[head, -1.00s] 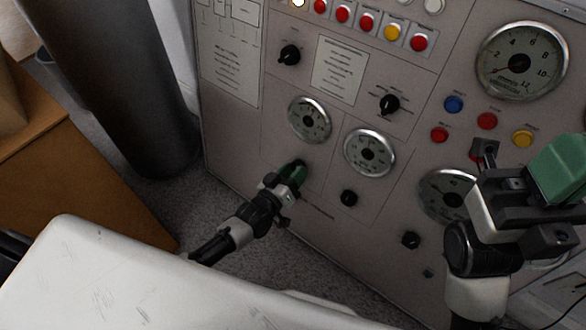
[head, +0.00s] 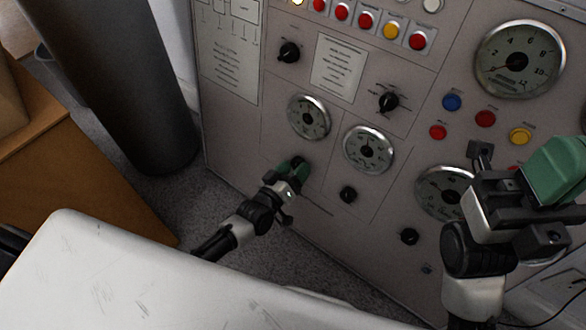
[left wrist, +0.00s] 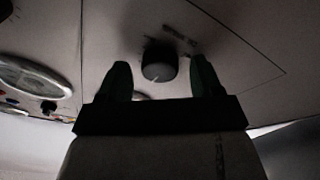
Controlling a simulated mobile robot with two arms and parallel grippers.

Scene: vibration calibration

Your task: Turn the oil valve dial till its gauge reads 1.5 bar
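My left gripper (head: 294,168) reaches the panel below the left small round gauge (head: 309,118). In the left wrist view, a black round dial (left wrist: 158,62) with a pale mark on its lower edge sits between the two dark green fingers of my left gripper (left wrist: 159,66). A gap shows on each side of the dial, so the fingers are open around it and not clamped. In the head view that dial is hidden by the gripper. The gauge's reading is too small to make out. My right gripper (head: 520,185) is raised at the right; its opening is unclear.
Coloured buttons (head: 485,118) and an orange-brown box (head: 90,190) stand around.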

